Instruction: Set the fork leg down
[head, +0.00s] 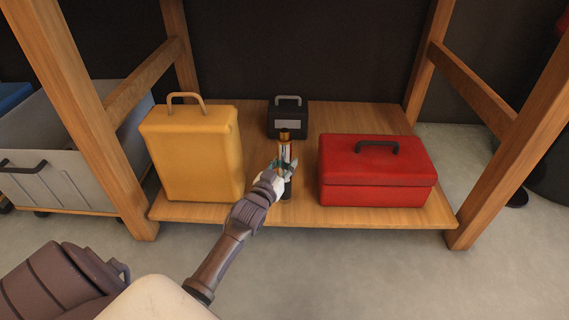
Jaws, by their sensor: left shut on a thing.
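The fork leg (285,150) is an upright slim cylinder with a gold-coloured top, a pale middle and a dark lower end. My left gripper (283,168) is shut on it around its middle. The fork leg is over the front part of the low wooden shelf (308,213), between a yellow canister and a red toolbox. Its lower end is close to the shelf's surface; I cannot tell whether it touches. My fingers hide part of the fork leg. My right gripper is not in view.
The yellow canister (195,155) stands to the left and the red toolbox (375,175) to the right. A small black case (288,118) is behind. Wooden posts flank the shelf. A grey wheeled bin (60,165) stands at the left.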

